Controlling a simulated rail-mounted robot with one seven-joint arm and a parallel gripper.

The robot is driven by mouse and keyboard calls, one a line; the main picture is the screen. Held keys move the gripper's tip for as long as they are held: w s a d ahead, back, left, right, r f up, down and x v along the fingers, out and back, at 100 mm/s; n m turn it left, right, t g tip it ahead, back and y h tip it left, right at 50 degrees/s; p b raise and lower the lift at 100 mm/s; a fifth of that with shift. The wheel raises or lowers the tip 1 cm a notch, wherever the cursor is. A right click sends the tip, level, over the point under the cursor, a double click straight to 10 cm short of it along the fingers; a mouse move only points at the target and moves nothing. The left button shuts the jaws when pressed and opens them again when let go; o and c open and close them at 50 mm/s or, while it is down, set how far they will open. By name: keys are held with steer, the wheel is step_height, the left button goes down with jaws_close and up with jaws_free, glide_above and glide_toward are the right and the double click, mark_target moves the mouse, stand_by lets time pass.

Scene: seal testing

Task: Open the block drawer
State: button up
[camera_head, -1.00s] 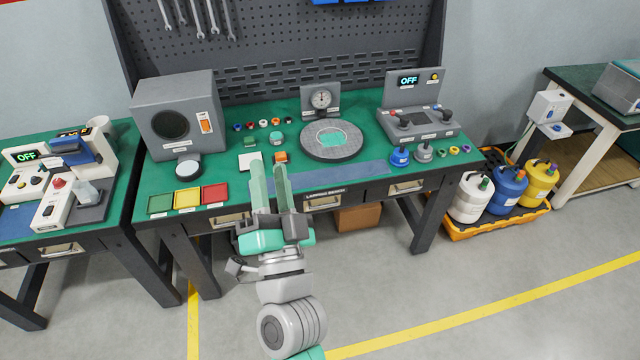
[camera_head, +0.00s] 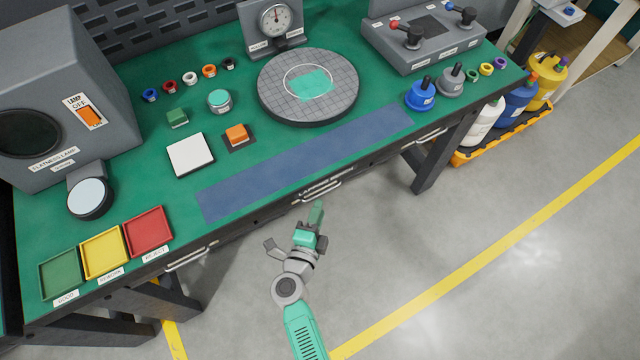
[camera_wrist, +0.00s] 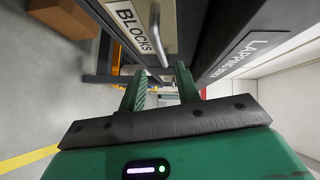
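The block drawer (camera_wrist: 120,22) shows in the wrist view with a "BLOCKS" label and a pale bar handle (camera_wrist: 155,35). The drawer looks closed. In the head view, the middle drawer's handle (camera_head: 320,192) shows below the bench edge, near my gripper (camera_head: 316,212). In the wrist view, my gripper (camera_wrist: 160,85) has its two green fingers apart, with nothing held between them. The handle lies ahead of the gap between the fingertips and appears apart from them. The exact distance is hard to tell.
The lapping bench top (camera_head: 330,140) overhangs the drawers. Another drawer handle (camera_head: 187,259) is to the left and one (camera_head: 432,135) to the right. A cardboard box (camera_wrist: 62,15) shows in the wrist view. The floor in front is clear.

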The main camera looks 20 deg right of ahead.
mark_target(324, 191)
steer(key=b+x, duration=0.2)
steer(key=x, duration=0.4)
steer(key=shift+w+b, duration=0.2)
steer(key=shift+b, duration=0.2)
steer(key=shift+w+d, duration=0.3)
jaws_close()
